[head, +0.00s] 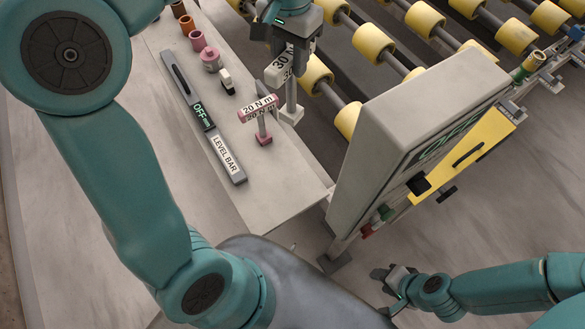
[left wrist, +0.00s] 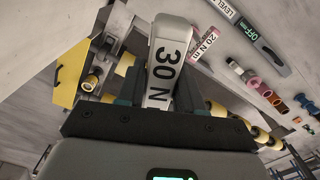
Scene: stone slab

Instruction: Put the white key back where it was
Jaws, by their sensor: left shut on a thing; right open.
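The white key (head: 290,96) is a T-shaped tool with a "30 N" label on its crossbar and a square foot. My left gripper (head: 286,42) is shut on its crossbar, and the key hangs upright. In the head view its foot overlaps the slab's right edge; I cannot tell whether it touches anything. In the left wrist view the labelled bar of the white key (left wrist: 168,62) sits between the fingers. A pink key (head: 263,124) labelled "20 N m" stands on the grey slab (head: 275,195), left of the white one. My right gripper (head: 393,277) is open and empty at the lower right.
A level bar (head: 225,155) marked "OFF" lies left of the pink key. A small black-and-white piece (head: 227,83) and several coloured sockets (head: 197,41) stand further back. Yellow rollers (head: 373,39) run along the right. A large grey panel box (head: 400,120) stands right of the slab.

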